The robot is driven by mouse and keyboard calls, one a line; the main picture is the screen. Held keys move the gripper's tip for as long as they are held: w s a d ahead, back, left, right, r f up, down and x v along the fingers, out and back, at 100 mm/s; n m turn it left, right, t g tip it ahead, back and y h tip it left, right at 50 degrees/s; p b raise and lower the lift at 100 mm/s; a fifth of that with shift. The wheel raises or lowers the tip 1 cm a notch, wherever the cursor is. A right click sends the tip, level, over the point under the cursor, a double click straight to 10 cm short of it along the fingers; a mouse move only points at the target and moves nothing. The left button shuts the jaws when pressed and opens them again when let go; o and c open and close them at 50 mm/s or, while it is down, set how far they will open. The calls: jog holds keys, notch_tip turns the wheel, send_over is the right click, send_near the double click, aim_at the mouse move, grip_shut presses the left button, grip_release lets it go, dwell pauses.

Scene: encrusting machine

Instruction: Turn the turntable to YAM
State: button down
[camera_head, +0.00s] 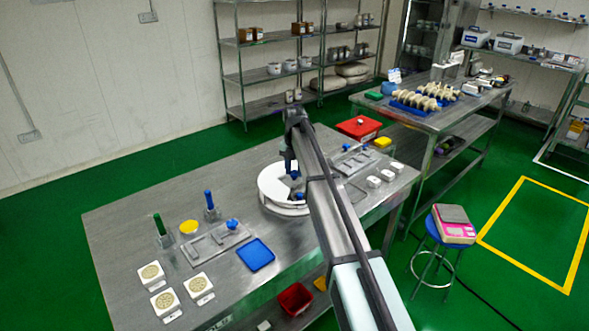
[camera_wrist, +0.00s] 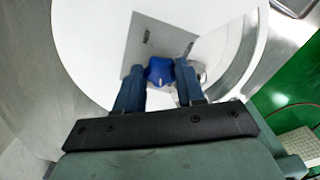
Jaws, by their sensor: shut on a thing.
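The turntable (camera_head: 268,184) is a round white disc on the steel table, partly hidden behind my arm. In the wrist view the white disc (camera_wrist: 90,45) fills much of the picture, with a grey plate (camera_wrist: 165,35) on it. A blue knob (camera_wrist: 160,71) stands at the plate's near end. My gripper (camera_wrist: 161,74) has its two dark blue fingers on either side of this knob and is shut on it. In the head view my gripper (camera_head: 292,174) is low over the disc. I cannot read a YAM label in either view.
Left on the steel table (camera_head: 130,215) are white square moulds (camera_head: 165,301), a blue tray (camera_head: 256,254), a yellow bowl (camera_head: 188,227) and upright blue- and green-handled tools. Right of the disc are small white blocks (camera_head: 374,182) and a metal fixture. A red bin (camera_head: 358,127) is behind.

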jog(key=shift+n, duration=2.4)
jog(key=c, duration=0.7)
grip_release()
notch_tip(320, 180, up, 14)
jog(key=shift+f, duration=0.1)
